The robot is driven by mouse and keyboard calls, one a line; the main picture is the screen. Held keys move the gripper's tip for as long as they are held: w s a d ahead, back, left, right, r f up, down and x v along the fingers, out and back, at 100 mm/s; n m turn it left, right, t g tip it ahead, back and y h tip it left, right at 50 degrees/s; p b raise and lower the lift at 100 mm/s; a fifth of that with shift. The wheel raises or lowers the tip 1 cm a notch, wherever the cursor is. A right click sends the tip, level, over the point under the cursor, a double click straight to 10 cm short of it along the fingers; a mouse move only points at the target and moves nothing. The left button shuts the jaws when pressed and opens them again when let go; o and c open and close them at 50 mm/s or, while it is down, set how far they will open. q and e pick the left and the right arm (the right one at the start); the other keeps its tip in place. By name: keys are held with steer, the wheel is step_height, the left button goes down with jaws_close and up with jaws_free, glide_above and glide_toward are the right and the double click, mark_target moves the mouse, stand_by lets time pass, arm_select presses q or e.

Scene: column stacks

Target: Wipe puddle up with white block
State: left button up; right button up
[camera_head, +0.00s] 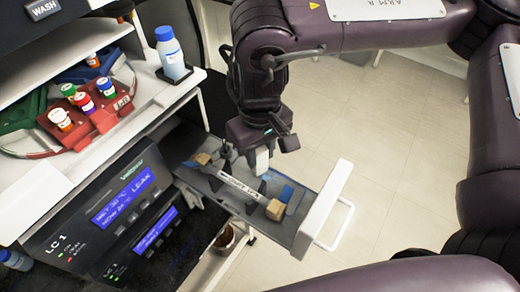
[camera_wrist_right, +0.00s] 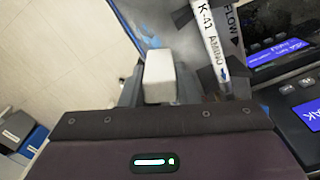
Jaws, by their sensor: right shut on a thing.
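The white block (camera_head: 262,161) is between the fingers of my right gripper (camera_head: 258,150), which is shut on it. In the right wrist view the white block (camera_wrist_right: 160,78) sits between the two dark fingertips of the right gripper (camera_wrist_right: 160,92). The block is over the pulled-out grey drawer tray (camera_head: 285,237). The blue puddle (camera_head: 286,193) lies in the tray, to the right of and below the block in the head view. Blue liquid (camera_wrist_right: 153,42) also shows beyond the block in the wrist view. I cannot tell whether the block touches it. My left gripper is not in view.
A labelled column (camera_head: 238,186) lies across the tray, close to the gripper. Tan blocks (camera_head: 275,209) sit in the tray. The tray's white front (camera_head: 322,210) has a handle. Instrument panels (camera_head: 125,205), a blue-capped bottle (camera_head: 171,55) and a red vial rack (camera_head: 95,120) stand left.

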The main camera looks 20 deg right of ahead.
steer(key=shift+f+b, duration=0.3)
steer(key=shift+f, duration=0.3)
stand_by(0.3)
